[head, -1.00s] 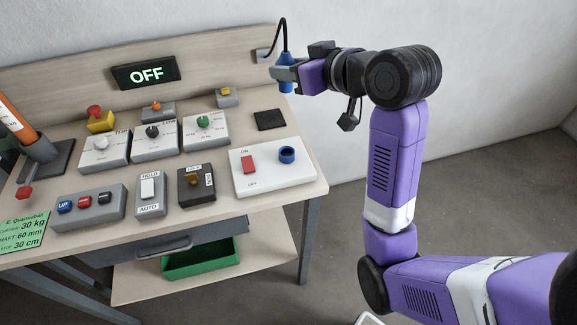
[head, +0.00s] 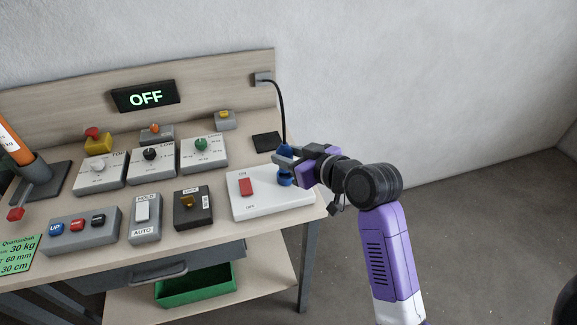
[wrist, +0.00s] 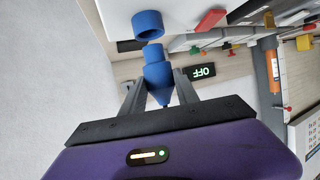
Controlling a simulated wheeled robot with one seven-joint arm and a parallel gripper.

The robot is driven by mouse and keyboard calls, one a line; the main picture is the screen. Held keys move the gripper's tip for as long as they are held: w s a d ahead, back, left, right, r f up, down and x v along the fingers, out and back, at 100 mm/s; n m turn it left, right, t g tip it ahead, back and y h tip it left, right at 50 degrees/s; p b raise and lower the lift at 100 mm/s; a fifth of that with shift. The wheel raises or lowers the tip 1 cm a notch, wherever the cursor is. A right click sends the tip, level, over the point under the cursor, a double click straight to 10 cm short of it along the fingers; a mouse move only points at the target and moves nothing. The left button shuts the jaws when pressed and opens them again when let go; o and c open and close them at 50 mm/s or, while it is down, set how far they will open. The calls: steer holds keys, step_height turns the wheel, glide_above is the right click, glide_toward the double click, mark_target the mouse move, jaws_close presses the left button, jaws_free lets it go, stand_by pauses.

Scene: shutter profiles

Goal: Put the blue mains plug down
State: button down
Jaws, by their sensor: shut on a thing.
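My gripper (head: 287,158) is shut on the blue mains plug (head: 284,149), above the right end of the white switch panel (head: 270,207). The plug also shows in the wrist view (wrist: 154,58), between the two grey fingers. The blue round socket (head: 285,180) on the panel is just below the plug. In the wrist view the socket ring (wrist: 147,25) appears close to the plug's end with a small gap. A black cord (head: 284,105) runs from the plug up to a wall box.
A dark square pad (head: 267,142) lies on the bench behind the panel. A red rocker switch (head: 246,187) sits left of the socket. Several control boxes fill the bench to the left. The display (head: 146,97) reads OFF.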

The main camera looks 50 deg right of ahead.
steer(key=shift+f, duration=1.65)
steer(key=shift+f, duration=0.1)
steer(key=c, duration=0.9)
jaws_free()
